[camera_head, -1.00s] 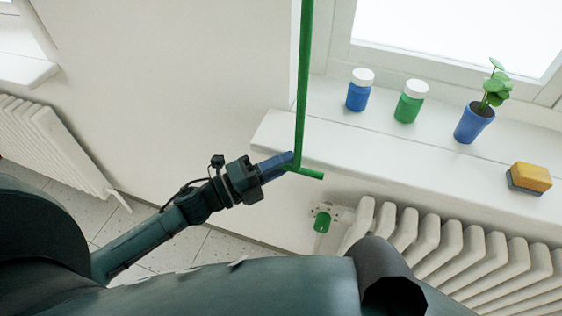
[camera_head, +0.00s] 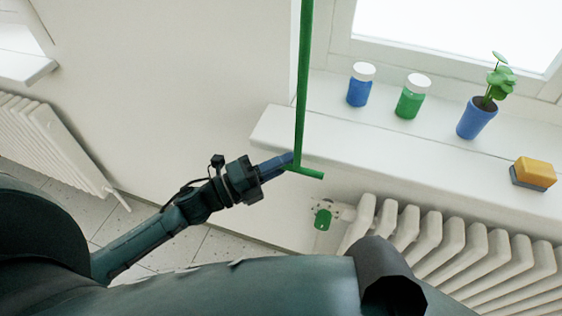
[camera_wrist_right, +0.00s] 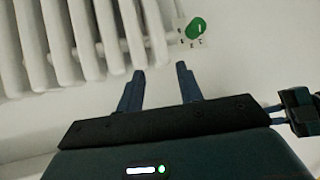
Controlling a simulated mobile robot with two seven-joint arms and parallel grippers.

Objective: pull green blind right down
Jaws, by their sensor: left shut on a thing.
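A green blind pull rod (camera_head: 303,90) hangs down beside the window and ends in a short crossbar (camera_head: 306,173) at sill height. The blind itself is out of view above. My left gripper (camera_head: 287,160) is shut on the rod's lower end, where the rod meets the crossbar. My right gripper (camera_wrist_right: 160,85) shows in the right wrist view. Its two fingers are apart with nothing between them. It faces the wall below the radiator.
The white sill (camera_head: 390,150) holds a blue jar (camera_head: 360,90), a green jar (camera_head: 410,100), a blue potted plant (camera_head: 475,120) and a yellow sponge (camera_head: 534,172). Below are a white radiator (camera_head: 455,245) and its green valve knob (camera_head: 322,219). Another radiator (camera_head: 50,150) stands at left.

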